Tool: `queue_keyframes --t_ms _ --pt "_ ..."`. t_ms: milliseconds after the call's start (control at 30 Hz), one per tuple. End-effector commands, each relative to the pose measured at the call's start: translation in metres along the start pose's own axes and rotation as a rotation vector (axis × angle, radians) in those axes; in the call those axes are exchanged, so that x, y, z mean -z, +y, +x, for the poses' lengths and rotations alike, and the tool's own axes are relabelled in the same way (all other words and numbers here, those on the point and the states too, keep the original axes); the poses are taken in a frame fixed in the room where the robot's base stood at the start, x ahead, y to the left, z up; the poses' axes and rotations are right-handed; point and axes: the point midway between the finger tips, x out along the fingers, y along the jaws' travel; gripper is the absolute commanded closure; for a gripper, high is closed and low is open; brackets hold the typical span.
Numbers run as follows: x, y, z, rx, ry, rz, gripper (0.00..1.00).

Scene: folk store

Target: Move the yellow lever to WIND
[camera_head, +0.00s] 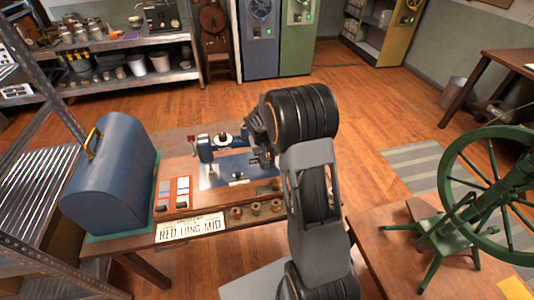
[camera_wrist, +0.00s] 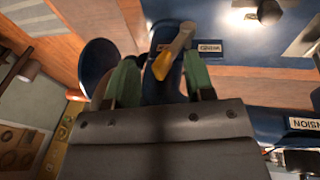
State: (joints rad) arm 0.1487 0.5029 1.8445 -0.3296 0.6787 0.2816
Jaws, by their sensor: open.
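The yellow lever (camera_wrist: 164,66) shows in the wrist view, with a paler arm rising to the upper right. It is mounted on a blue rounded part of the sewing machine (camera_head: 207,147). My gripper (camera_wrist: 160,80) is open, with one green finger on each side of the lever. I cannot tell whether either finger touches it. Small labels (camera_wrist: 210,47) sit by the lever, too blurred to read surely. In the head view my black and grey arm hides the machine's right end and the lever.
A blue case (camera_head: 112,175) stands at the table's left. Several spools (camera_head: 255,209) sit in front of the machine. A green spinning wheel (camera_head: 500,185) stands at the right. A TENSION label (camera_wrist: 307,123) shows right of my gripper.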

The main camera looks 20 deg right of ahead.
Motion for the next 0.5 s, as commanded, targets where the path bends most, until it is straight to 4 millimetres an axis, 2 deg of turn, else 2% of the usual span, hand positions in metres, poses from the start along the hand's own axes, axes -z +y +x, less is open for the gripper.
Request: queue_keyframes --t_ms 500 --pt "0.001 -0.011 -0.005 0.0 0.001 -0.001 0.51"
